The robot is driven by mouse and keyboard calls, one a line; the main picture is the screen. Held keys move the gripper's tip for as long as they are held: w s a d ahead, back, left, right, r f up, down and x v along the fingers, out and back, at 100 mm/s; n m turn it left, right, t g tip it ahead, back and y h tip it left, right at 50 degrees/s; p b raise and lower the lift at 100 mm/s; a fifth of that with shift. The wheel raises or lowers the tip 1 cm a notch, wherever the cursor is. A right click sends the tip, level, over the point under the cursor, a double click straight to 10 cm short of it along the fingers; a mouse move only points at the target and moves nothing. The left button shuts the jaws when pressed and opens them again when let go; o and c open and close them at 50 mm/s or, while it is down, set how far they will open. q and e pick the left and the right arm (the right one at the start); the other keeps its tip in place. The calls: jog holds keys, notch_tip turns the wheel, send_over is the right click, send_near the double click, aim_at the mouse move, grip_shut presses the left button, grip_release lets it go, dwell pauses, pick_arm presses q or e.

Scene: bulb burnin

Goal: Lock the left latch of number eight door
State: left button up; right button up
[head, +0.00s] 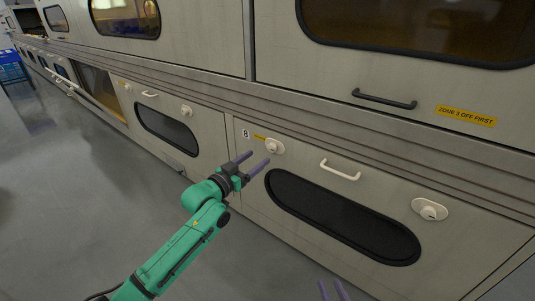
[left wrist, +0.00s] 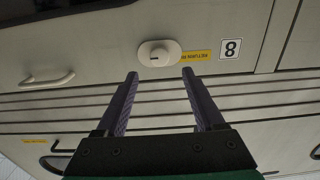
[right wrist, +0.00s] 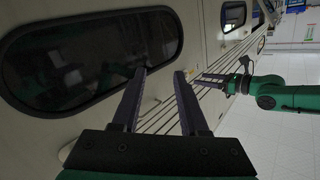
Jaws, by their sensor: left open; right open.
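The number eight door (head: 300,172) has a small "8" plate (head: 246,133) at its upper left. Its left latch (head: 273,146) is a round cream knob on an oval plate. It also shows upside down in the left wrist view (left wrist: 159,53), with a short dark mark. My left gripper (head: 259,158) is open and empty, its fingertips just short of the latch with the knob between them in its own view. My right gripper (head: 331,284) is open and empty, low in front of the door; its wrist view shows the dark window (right wrist: 90,60). Whether the latch is locked is unclear.
The door's right latch (head: 429,209) and white handle (head: 340,170) lie further right. A neighbouring door (head: 170,130) with its own window stands left. Above are a ledge and upper doors with a dark handle (head: 385,99). Grey floor (head: 70,170) is open at left.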

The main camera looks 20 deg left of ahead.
aim_at(270, 148)
pick_arm(q)
jog(key=b+x, duration=0.1)
jog(key=x, duration=0.2)
jog(key=shift+w+d, duration=0.15)
jog(key=shift+w, duration=0.15)
jog(key=b+x, duration=0.1)
jog(key=x, duration=0.2)
jog(key=shift+b, duration=0.4)
grip_shut()
pick_arm(e)
jog(key=w+d+r+n+t+y, duration=0.1)
jog(key=r+t, duration=0.3)
jog(key=r, duration=1)
jog(key=w+d+r+n+t+y, duration=0.1)
jog(key=w+r+t, duration=0.3)
jog(key=r, duration=1)
jog(key=shift+w+d+r+t+y, duration=0.15)
jog(key=shift+d+r+t+y, duration=0.1)
jog(key=shift+d+t+y, duration=0.35)
jog(key=shift+a, duration=0.15)
